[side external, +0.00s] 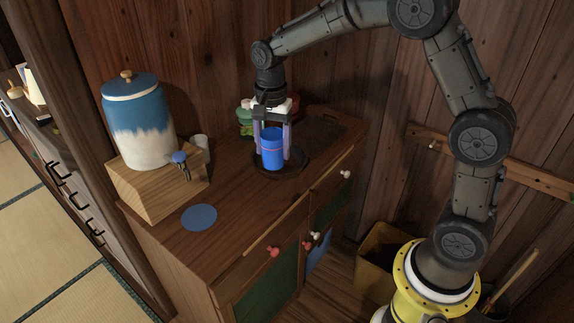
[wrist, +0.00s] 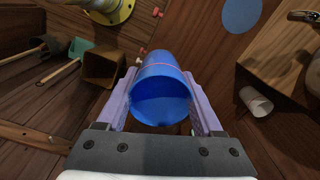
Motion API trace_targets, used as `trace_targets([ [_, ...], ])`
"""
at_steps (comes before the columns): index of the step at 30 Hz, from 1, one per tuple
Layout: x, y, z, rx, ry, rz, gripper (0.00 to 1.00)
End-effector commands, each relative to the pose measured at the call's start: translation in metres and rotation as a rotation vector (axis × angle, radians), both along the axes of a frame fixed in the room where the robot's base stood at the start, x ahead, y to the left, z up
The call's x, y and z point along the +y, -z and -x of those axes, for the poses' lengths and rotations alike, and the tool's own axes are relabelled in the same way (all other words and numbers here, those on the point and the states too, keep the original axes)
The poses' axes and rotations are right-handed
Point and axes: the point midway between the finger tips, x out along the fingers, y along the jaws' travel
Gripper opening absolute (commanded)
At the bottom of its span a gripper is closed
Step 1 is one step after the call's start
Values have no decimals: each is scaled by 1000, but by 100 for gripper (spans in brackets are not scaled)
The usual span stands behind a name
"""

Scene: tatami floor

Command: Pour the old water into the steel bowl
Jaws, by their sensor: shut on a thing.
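My gripper (side external: 272,150) points down over the cabinet top and is shut on a blue cup (side external: 272,155) with a thin pink band. In the wrist view the cup (wrist: 162,90) sits between the purple fingers of my gripper (wrist: 160,105), its open mouth towards the camera. The cup looks upright. Its inside is dark blue, and I cannot tell how much water is in it. A dark round shallow dish (side external: 303,163) is under the cup; I cannot tell whether they touch, or whether this dish is the steel bowl.
A blue and white dispenser (side external: 138,125) with a tap stands on a wooden block (side external: 150,190) at left. A white cup (side external: 201,143) stands behind it. A flat blue disc (side external: 199,217) lies at the front. Green and red items (side external: 244,117) are behind my gripper.

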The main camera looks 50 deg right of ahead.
Motion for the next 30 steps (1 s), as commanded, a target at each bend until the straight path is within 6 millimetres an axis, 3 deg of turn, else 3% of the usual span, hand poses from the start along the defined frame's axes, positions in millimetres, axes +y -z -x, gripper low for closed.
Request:
trace_targets([
  [1, -9, -1, -18, 0, 13, 0, 6],
  [6, -42, 0, -65, 1, 58, 0, 6],
  [13, -94, 21, -109, 3, 130, 0, 6],
  [19, -130, 49, -123, 4, 187, -1, 6],
  [30, -141, 70, -119, -62, 208, 11, 6],
])
